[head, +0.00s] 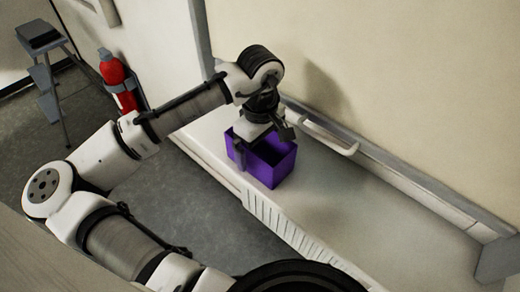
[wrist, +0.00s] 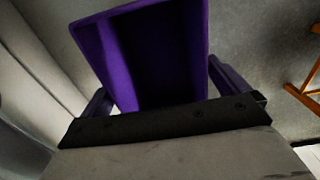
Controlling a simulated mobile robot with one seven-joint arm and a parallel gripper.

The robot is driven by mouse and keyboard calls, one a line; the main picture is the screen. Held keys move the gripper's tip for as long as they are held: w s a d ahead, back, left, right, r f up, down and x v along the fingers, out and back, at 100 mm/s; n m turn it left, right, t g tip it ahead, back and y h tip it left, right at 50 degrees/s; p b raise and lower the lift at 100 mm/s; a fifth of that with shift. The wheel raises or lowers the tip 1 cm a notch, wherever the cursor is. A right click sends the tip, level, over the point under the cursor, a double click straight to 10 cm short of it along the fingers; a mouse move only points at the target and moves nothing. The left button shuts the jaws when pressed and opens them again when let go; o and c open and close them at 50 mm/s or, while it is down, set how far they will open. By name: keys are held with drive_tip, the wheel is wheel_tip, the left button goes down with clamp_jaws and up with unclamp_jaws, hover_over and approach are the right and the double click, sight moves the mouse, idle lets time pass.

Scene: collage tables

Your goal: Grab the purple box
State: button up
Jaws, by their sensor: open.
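The purple box (head: 272,172) is open-topped and stands upright on the white ledge in the head view. In the wrist view the purple box (wrist: 150,45) fills the upper middle, and I look into its dark inside. My gripper (head: 262,146) is right above and at the box, pointing down. In the wrist view my gripper (wrist: 165,92) is open, with one finger showing at either side of the box. Whether the fingers touch its walls I cannot tell. My wrist hides part of the box's rim in the head view.
The white ledge (head: 350,205) runs along the wall and is clear to the right of the box. A white handle or rail (head: 325,133) sits behind the box. A red extinguisher (head: 113,72) and a grey step stool (head: 45,75) stand at the left.

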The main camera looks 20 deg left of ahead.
drive_tip(key=shift+f, duration=0.55)
drive_tip(key=c, duration=1)
drive_tip(key=shift+r, duration=0.2)
